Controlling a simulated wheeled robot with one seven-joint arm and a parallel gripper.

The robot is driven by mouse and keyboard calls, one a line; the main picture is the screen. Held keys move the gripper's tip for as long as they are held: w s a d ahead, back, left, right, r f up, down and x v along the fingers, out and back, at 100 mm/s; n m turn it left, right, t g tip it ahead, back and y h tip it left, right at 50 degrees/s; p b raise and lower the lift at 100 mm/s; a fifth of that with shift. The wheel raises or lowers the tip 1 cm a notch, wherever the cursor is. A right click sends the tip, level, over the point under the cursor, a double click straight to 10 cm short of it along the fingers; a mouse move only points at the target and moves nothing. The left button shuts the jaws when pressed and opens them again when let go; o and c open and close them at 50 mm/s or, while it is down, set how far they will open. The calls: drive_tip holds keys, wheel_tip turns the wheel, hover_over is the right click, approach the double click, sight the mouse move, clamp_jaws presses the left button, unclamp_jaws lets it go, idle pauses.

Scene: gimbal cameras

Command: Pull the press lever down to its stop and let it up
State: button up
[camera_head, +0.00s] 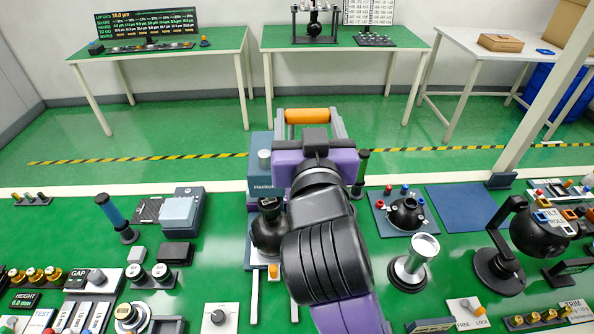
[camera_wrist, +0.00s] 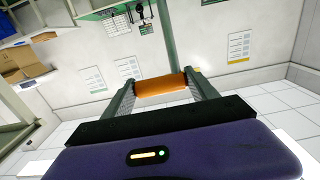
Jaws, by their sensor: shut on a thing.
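The press lever's orange grip (camera_head: 312,115) lies level between the two fingers of my gripper (camera_head: 312,119), in the upper middle of the head view. My gripper is shut on this grip, which also shows in the wrist view (camera_wrist: 160,87) with one grey finger at each end. A grey-green bar (camera_wrist: 165,40) runs up from behind the grip in the wrist view. The blue-grey press body (camera_head: 261,172) stands at the left of my gripper, with part of a label showing. My arm and purple gripper body hide most of the press and the lever's lower part.
A blue-handled tool (camera_head: 112,212) stands upright at the left, near a grey device (camera_head: 181,211). At the right are a black domed fixture (camera_head: 407,211), a flat blue mat (camera_head: 461,207) and a metal tamper-like piece (camera_head: 424,248). Green floor lies behind the bench.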

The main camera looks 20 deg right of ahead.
drive_tip(key=shift+r, duration=0.4)
drive_tip(key=shift+w+d+r+p, duration=0.2)
drive_tip(key=shift+w+p, duration=0.05)
drive_tip(key=shift+w, duration=0.35)
drive_tip(key=shift+w+d+r+p, duration=0.15)
drive_tip(key=shift+w+r+p, duration=0.1)
drive_tip(key=shift+w, duration=0.35)
drive_tip(key=o, duration=1.5)
drive_tip(key=shift+f, duration=0.2)
drive_tip(key=shift+o, duration=0.2)
drive_tip(key=shift+f, duration=0.1)
